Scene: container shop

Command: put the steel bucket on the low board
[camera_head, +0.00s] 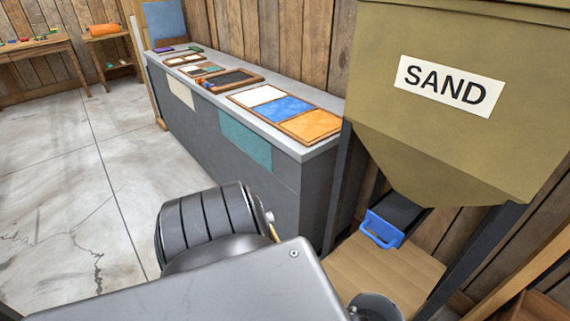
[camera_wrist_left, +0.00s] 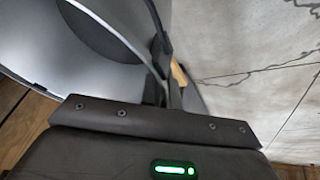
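The steel bucket (camera_head: 376,309) shows only as a grey rim and dark inside at the bottom edge of the head view, in front of or over the low wooden board (camera_head: 400,272). Whether it touches the board cannot be seen. In the left wrist view the grey curved bucket (camera_wrist_left: 35,55) fills the upper left, close to my left gripper (camera_wrist_left: 166,85). Its dark fingers are close together beside the bucket, with a small piece of wooden grip (camera_wrist_left: 180,74) at them; they look shut on the bucket's handle. My right gripper is in neither view.
A hopper marked SAND (camera_head: 455,110) stands over the board on dark legs, with a blue handle (camera_head: 382,229) below its mouth. A long grey counter (camera_head: 250,185) with coloured trays runs behind. The floor (camera_head: 65,190) at left is clear.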

